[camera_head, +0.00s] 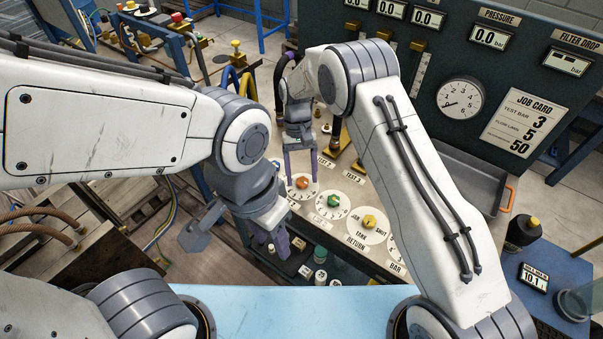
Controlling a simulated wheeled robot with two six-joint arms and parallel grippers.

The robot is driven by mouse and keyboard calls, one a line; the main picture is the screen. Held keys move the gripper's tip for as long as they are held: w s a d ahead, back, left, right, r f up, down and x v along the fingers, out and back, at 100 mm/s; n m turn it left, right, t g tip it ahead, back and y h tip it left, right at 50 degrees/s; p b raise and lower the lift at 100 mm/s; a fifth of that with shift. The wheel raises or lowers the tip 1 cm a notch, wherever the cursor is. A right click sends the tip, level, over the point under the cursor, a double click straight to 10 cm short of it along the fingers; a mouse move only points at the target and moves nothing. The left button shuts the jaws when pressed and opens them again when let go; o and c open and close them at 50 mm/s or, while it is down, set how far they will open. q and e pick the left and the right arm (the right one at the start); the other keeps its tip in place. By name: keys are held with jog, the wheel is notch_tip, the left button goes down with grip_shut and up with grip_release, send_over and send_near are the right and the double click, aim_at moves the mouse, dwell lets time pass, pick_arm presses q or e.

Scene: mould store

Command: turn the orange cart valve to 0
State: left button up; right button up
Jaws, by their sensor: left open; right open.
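The orange valve knob (302,182) sits on a round white dial on the light panel in the middle of the picture. Its pointer direction and scale numbers are too small to read. My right gripper (301,172) is open and points down at this knob, with its fingers on either side of it in the picture. I cannot tell whether they touch it. My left gripper (238,242) is open and empty, lower and to the left of the panel.
A green knob (333,200) and a yellow knob (369,221) sit on dials to the right of the orange one. Small bottles (320,254) stand below the panel. A grey tray (470,178) lies to the right. A gauge board (500,60) stands behind.

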jog(key=shift+r, duration=0.1)
jog(key=b+v, duration=0.1)
jog(key=v, duration=0.9)
jog(key=shift+r+b, duration=0.15)
jog(key=shift+b, duration=0.2)
jog(key=s+a+r+n+t, duration=0.2)
jog(key=s+r+n, duration=0.1)
jog(key=s+r, duration=0.8)
jog(key=s+d+f+n+t+y, duration=0.1)
jog(key=s+d, duration=0.2)
jog(key=s, duration=0.7)
jog(key=s+d+f+n+t, duration=0.1)
jog(key=s+d, duration=0.3)
jog(key=s, duration=0.6)
jog(key=shift+s+f+t+y, duration=0.3)
jog(key=shift+f+y, duration=0.1)
jog(key=shift+f, duration=0.25)
jog(key=shift+d, duration=0.15)
